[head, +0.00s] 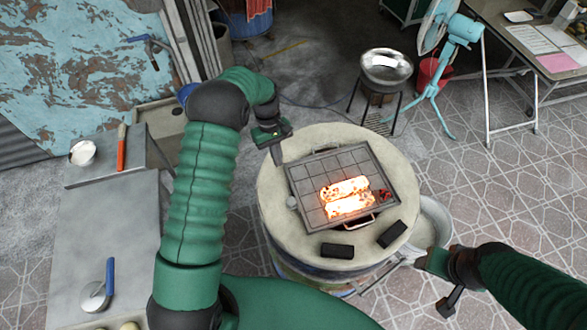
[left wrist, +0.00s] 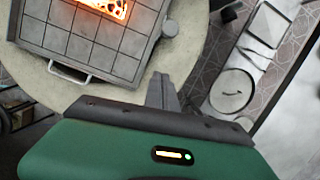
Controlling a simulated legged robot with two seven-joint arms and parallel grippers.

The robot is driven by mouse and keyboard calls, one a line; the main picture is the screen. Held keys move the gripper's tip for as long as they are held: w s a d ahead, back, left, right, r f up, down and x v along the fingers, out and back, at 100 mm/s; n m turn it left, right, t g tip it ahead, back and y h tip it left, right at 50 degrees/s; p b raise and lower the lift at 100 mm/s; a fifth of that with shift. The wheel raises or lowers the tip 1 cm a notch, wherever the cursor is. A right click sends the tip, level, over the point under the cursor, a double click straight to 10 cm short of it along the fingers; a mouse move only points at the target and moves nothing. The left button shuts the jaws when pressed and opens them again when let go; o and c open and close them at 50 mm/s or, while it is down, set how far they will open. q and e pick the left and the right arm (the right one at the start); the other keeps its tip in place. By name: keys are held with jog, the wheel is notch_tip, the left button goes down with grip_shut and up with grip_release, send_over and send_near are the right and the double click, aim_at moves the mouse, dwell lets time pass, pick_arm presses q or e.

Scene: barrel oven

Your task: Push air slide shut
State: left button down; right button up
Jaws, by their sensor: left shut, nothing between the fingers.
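The round barrel oven (head: 275,225) has a pale top with a square gridded metal tray (head: 305,180) on it. Glowing coals (head: 347,196) lie on the tray. A small round grey knob (head: 292,202) shows at the tray's left side; a similar knob (left wrist: 170,27) shows in the left wrist view. I cannot tell whether it belongs to the air slide, and no part is clearly the slide. My left gripper (head: 278,158) is shut and empty, pointing down by the tray's upper left corner. Its fingers (left wrist: 161,90) are together in the wrist view. My right gripper (head: 441,280) is right of the oven; its jaw state is unclear.
Two black blocks (head: 337,250) (head: 391,234) lie on the oven's front rim. A metal tub (head: 435,222) stands right of the oven. A metal bowl (head: 386,66) on a stand and a blue fan (head: 455,35) are behind it. A grey counter (head: 100,215) holds tools at left.

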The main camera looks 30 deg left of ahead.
aim_at(294, 205)
pick_arm(q)
jog(key=p+x, duration=0.2)
jog(key=x, duration=0.7)
jog(key=shift+s+a+f+p, duration=0.1)
jog(key=shift+s+f+p, duration=0.1)
jog(key=shift+p, duration=0.2)
jog(key=s+d+p, duration=0.2)
jog(key=shift+d, duration=0.4)
jog(key=shift+s+f, duration=0.15)
jog(key=shift+s, duration=0.25)
jog(key=shift+w+f, duration=0.1)
jog(key=shift+f, duration=0.05)
pick_arm(e)
jog(key=a+v, duration=0.1)
jog(key=v, duration=0.5)
jog(key=shift+r, duration=0.3)
jog(key=shift+w, duration=0.15)
